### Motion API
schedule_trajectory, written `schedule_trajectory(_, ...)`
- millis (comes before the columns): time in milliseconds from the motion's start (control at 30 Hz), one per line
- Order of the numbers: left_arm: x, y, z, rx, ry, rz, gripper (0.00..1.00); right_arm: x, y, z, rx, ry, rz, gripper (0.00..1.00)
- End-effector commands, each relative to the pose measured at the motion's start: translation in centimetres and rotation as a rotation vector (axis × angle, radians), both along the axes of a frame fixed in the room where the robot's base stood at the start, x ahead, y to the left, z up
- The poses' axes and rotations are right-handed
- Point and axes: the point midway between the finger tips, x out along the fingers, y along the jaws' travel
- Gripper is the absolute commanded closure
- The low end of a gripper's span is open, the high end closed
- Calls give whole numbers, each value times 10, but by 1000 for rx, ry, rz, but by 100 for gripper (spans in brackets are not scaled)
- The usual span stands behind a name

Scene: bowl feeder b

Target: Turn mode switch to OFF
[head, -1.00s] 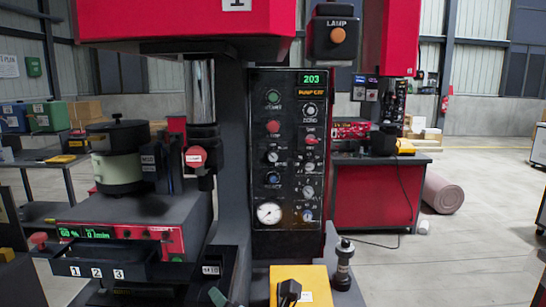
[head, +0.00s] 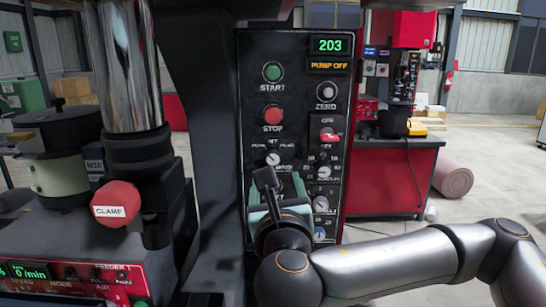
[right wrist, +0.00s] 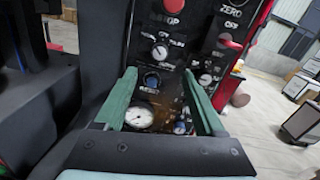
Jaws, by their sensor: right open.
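The black control panel (head: 291,100) stands upright in the head view's middle. A small pale selector knob (head: 273,158) sits below the STOP button, with labels around it too small to read fully; it also shows in the right wrist view (right wrist: 159,52). A red-handled switch (head: 328,135) marked OFF above it sits to its right. I cannot tell which one is the mode switch. My right gripper (head: 267,195) is open and empty in front of the panel's lower part, below the selector knob. Its green fingers (right wrist: 163,98) point at the panel and hide lower controls in the head view.
The display (head: 327,65) reads PUMP OFF. Green START (head: 272,72) and red STOP (head: 272,115) buttons are close above. A red CLAMP knob (head: 116,204) and a feeder unit (head: 75,280) with a MODE label stand left. A pressure gauge (right wrist: 139,117) shows between my fingers.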

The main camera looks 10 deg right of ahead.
Motion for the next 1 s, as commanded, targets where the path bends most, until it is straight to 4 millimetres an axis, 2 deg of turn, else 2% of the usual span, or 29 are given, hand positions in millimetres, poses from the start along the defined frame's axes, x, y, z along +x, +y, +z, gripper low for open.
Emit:
schedule_trajectory(300, -2, 0, 13, 1, 6, -1, 83, 63, -12, 1, 1, 2, -5, 28)
schedule_trajectory(500, -2, 0, 19, 1, 6, -2, 83, 94, -17, 1, 2, 1, -2, 28)
schedule_trajectory(700, -2, 0, 21, 1, 6, -2, 83, 110, -19, 0, 3, 1, -1, 28)
schedule_trajectory(1000, -1, 0, 21, 1, 4, -2, 83, 112, -19, -1, 4, 0, 1, 28)
